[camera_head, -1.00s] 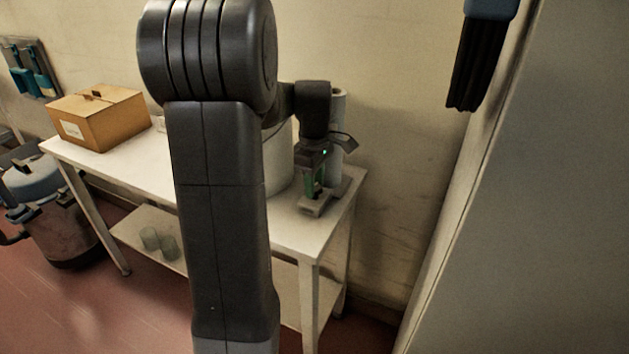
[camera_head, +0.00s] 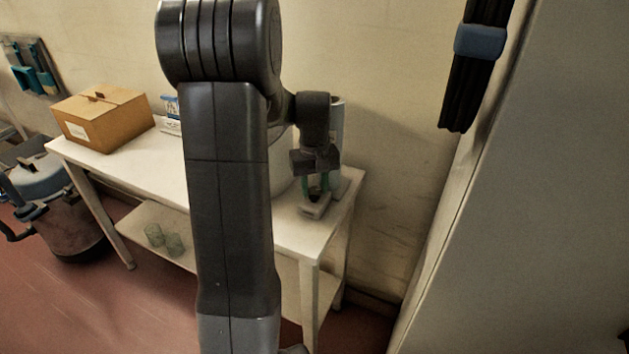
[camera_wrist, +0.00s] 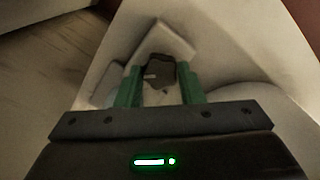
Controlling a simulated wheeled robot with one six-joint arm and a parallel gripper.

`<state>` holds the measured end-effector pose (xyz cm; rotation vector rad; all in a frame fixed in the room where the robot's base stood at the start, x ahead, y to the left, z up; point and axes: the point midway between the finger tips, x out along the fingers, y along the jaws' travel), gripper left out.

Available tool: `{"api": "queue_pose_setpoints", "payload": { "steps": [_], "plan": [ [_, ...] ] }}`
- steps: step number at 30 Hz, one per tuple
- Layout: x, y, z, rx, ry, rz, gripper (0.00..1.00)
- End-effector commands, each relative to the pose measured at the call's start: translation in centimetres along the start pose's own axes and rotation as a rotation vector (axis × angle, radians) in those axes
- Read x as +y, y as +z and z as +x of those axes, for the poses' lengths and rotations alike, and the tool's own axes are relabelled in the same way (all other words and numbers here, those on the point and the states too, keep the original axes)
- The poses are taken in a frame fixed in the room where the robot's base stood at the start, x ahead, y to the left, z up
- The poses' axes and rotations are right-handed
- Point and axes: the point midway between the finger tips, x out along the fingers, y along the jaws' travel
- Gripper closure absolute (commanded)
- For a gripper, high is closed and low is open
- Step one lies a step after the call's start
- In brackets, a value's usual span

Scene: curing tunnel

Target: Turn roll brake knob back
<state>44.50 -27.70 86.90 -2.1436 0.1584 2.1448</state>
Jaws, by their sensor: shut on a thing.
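The dark brake knob (camera_wrist: 160,68) sits on a pale grey block-like holder (camera_head: 318,211) at the right end of the white table. In the wrist view it lies between the two green fingers of my gripper (camera_wrist: 160,80), which is shut on it from above. In the head view my gripper (camera_head: 316,188) points down at the holder, and the knob is mostly hidden by the fingers. A pale upright roll (camera_head: 338,125) stands behind my wrist, partly covered.
The white table (camera_head: 150,180) carries a cardboard box (camera_head: 105,118) at its left end. Its lower shelf holds greenish cups (camera_head: 163,238). A canister (camera_head: 55,210) stands on the floor at left. A large pale panel (camera_head: 530,200) and dark hanging strips (camera_head: 465,90) are at right.

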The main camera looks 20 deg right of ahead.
Motion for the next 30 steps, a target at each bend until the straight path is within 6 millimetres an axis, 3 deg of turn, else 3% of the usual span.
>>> {"api": "queue_pose_setpoints", "payload": {
  "steps": [18,30],
  "plan": [
    [0.03,-0.05,-0.17,0.002,0.001,0.539,0.88],
    [0.04,-0.07,-0.12,0.003,0.001,0.708,0.88]
  ]
}}
